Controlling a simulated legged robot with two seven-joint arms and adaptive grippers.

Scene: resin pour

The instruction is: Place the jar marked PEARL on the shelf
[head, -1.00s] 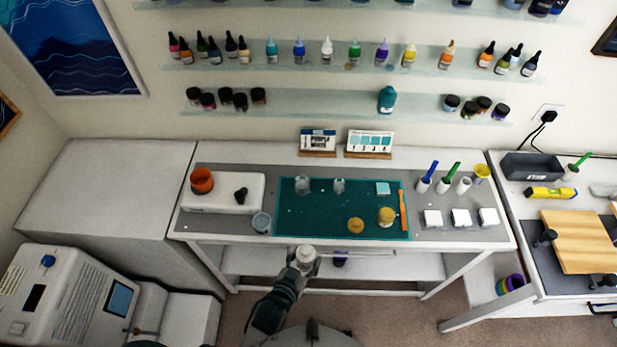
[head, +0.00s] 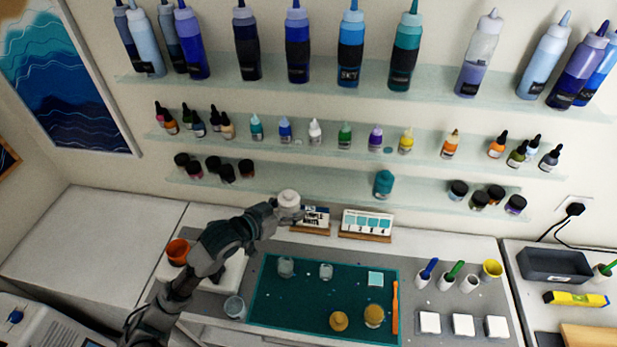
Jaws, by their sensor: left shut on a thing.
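My left gripper (head: 288,214) is shut on a small white-topped jar (head: 289,198). The jar looks upright, and no PEARL marking can be read on it. In the head view it overlaps the front of the lowest glass shelf (head: 335,188), in a bare stretch between dark-lidded jars (head: 228,172) on the left and a teal bottle (head: 383,184) on the right. I cannot tell whether it touches the shelf. My right gripper is not in view.
Two more glass shelves with bottles hang above. More dark-lidded jars (head: 479,199) stand at the shelf's right. Two cards on wooden stands (head: 367,225) are below it. The table holds a green mat (head: 290,302), cups and an orange stick (head: 395,308).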

